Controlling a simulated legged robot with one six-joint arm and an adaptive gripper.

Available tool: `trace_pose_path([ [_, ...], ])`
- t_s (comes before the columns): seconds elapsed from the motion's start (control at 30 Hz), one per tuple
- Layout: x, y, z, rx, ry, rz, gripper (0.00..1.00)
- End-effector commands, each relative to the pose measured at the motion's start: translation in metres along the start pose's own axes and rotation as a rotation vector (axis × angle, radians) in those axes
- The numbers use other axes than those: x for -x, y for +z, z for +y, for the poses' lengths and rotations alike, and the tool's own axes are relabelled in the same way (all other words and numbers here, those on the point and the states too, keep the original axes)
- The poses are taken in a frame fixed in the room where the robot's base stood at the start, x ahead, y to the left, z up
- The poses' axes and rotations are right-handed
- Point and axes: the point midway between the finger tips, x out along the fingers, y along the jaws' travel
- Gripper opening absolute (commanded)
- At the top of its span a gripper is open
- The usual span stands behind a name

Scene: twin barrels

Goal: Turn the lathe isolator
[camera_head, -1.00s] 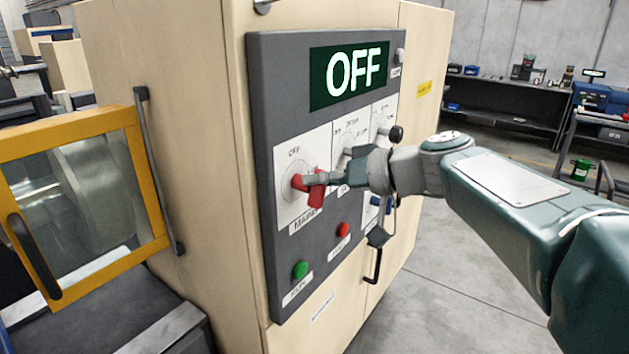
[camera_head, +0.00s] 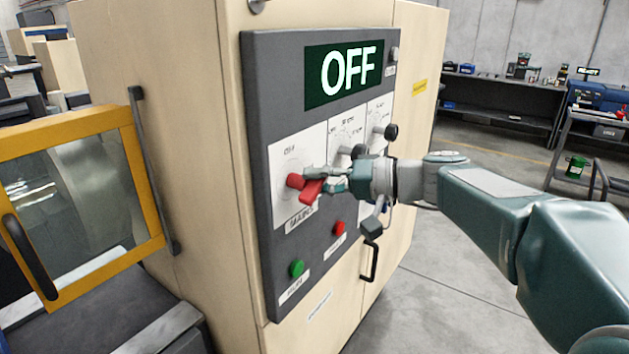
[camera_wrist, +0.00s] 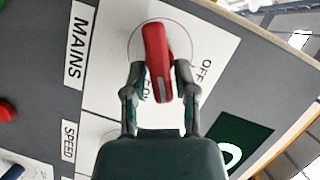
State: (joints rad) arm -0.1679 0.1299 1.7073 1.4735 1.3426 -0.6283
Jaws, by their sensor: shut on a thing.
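The lathe isolator is a red handle (camera_head: 311,188) on a white plate marked MAINS, on the grey control panel (camera_head: 260,100). My gripper (camera_head: 313,180) reaches it from the right in the head view. In the wrist view the red handle (camera_wrist: 157,62) stands between the two fingers of my gripper (camera_wrist: 156,84), which are shut on it. The label OFF lies to its right there; the label near the fingers is partly hidden. The display (camera_head: 345,75) above reads OFF.
A green button (camera_head: 297,268) and a red button (camera_head: 339,228) sit below the handle. Black knobs (camera_head: 391,132) are to its right, close to my gripper. A yellow-framed door (camera_head: 80,200) stands at the left.

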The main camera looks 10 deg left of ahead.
Motion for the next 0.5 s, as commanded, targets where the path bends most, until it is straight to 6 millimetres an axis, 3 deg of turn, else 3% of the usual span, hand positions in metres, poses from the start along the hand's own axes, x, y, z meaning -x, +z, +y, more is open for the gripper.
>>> trace_pose_path([
  [0.5,0.0013,-0.0013,0.0051,-0.075,-0.022,0.007,0.0],
])
